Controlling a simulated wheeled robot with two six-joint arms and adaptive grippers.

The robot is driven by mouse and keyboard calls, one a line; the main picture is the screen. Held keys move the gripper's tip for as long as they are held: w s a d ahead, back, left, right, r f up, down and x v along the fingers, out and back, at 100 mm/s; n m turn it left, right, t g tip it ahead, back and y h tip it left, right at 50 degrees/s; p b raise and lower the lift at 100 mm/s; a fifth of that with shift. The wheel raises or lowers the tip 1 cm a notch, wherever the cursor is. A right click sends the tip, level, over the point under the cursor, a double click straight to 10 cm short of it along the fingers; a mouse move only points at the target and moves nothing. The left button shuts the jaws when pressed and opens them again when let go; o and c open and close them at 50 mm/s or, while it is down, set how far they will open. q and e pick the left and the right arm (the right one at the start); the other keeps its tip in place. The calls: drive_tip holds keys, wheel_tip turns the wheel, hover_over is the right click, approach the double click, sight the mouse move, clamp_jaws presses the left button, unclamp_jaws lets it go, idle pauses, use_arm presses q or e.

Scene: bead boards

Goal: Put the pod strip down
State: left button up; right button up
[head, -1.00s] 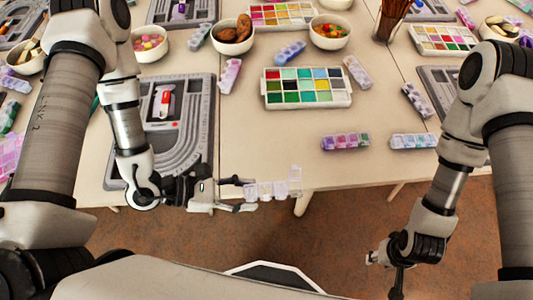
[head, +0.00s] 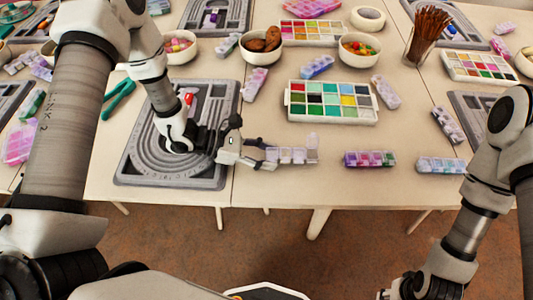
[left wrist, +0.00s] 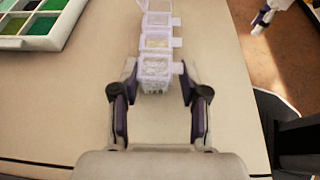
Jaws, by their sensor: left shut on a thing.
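The pod strip (head: 297,155) is a row of clear, whitish small boxes, with a raised lid at its right end in the head view. My left gripper (head: 268,157) is shut on its near end and holds it out over the front part of the table. In the left wrist view the pod strip (left wrist: 157,42) extends away from between the fingers (left wrist: 156,88), with lid flaps sticking out on its right side. I cannot tell whether it touches the tabletop. My right gripper (head: 392,292) is low at the bottom edge of the head view, away from the table; its fingers are cut off.
A purple-green pod strip (head: 370,159) and a pale blue one (head: 441,165) lie to the right. A white paint palette (head: 332,116) lies behind, and a grey bead board (head: 133,172) lies under my left arm. Bare table (head: 290,188) shows near the front edge.

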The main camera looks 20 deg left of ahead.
use_arm(q)
drive_tip(key=shift+f, duration=0.4)
drive_tip(key=o, duration=1.1)
drive_tip(key=shift+r, duration=0.1)
drive_tip(key=shift+r, duration=0.3)
drive_tip(key=p+v, duration=0.2)
drive_tip(key=v, duration=0.9)
drive_tip(key=shift+a, duration=0.15)
drive_tip(key=shift+s+a, duration=0.15)
drive_tip(key=shift+a, duration=0.2)
